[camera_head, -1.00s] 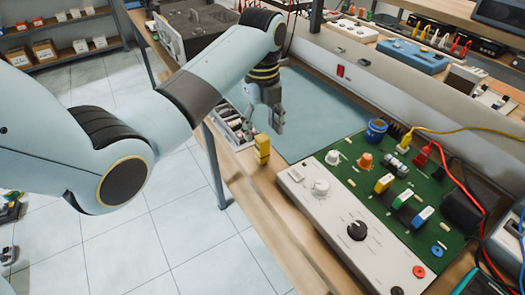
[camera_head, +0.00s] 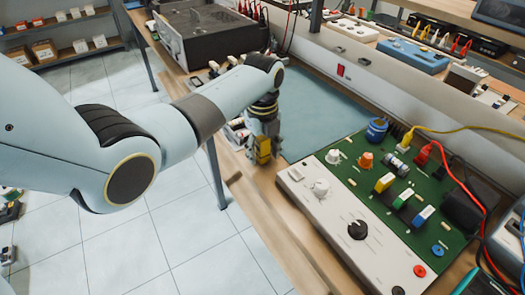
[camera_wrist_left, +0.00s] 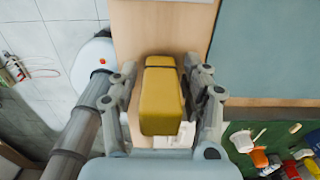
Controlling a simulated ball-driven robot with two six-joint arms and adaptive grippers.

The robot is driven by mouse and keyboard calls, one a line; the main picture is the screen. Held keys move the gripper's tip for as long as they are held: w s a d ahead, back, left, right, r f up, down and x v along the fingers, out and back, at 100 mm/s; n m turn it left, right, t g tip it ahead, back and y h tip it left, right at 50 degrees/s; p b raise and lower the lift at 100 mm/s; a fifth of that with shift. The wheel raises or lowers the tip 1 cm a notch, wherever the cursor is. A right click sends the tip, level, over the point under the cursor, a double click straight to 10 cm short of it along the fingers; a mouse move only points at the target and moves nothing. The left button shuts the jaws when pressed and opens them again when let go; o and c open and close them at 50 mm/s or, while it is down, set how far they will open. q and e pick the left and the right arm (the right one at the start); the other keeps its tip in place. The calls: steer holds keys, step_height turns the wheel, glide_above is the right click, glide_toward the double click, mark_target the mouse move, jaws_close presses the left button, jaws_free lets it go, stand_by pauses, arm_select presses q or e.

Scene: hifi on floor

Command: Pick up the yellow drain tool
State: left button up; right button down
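The yellow drain tool (camera_head: 264,153) is a small upright yellow block with a dark band, standing on the wooden bench strip. In the left wrist view the yellow drain tool (camera_wrist_left: 162,102) lies between the two fingers, with its dark band near its far end. My left gripper (camera_wrist_left: 161,66) is open around it, one finger on each side. A gap shows at the left finger; the right finger is very close, and I cannot tell whether it touches. In the head view my left gripper (camera_head: 263,140) hides part of the tool. My right gripper is not in view.
A blue-grey mat (camera_head: 315,110) lies behind the tool. A green circuit board (camera_head: 440,185) with a white control panel (camera_head: 340,215) is to the right. A dark equipment box (camera_head: 210,35) stands at the back left. The bench edge drops to a tiled floor on the left.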

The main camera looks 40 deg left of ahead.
arm_select(q)
jaws_close()
